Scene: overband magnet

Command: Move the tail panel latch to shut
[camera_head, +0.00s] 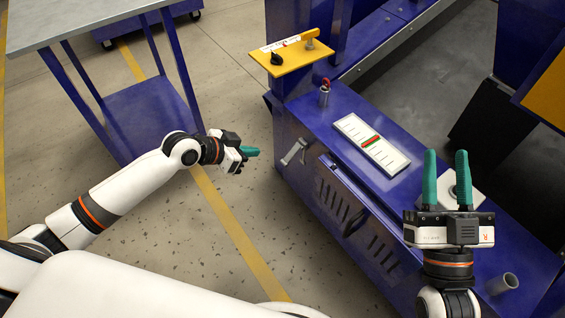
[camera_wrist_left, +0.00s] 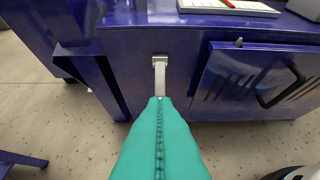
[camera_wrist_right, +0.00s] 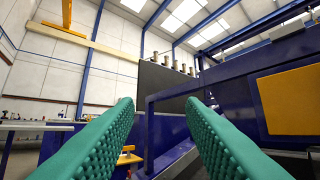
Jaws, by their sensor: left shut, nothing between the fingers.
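The latch (camera_head: 293,152) is a silver lever on the side of the blue cabinet, left of the vented panel (camera_head: 343,197). In the left wrist view the latch (camera_wrist_left: 160,73) hangs down from a square mount, its lower end meeting the fingertips in the picture. The panel with its black handle (camera_wrist_left: 283,88) is to the right there. My left gripper (camera_head: 254,152) is shut and empty, its green fingers pointing at the latch. In the head view a gap shows between them; contact looks unlikely. My right gripper (camera_head: 446,156) is open and empty above the cabinet top.
A yellow plate (camera_head: 297,55) with a black knob sticks out at the cabinet's far end. A white scale board (camera_head: 371,144) lies on the cabinet top. A grey-topped table (camera_head: 75,22) stands at the far left. Floor between table and cabinet is clear.

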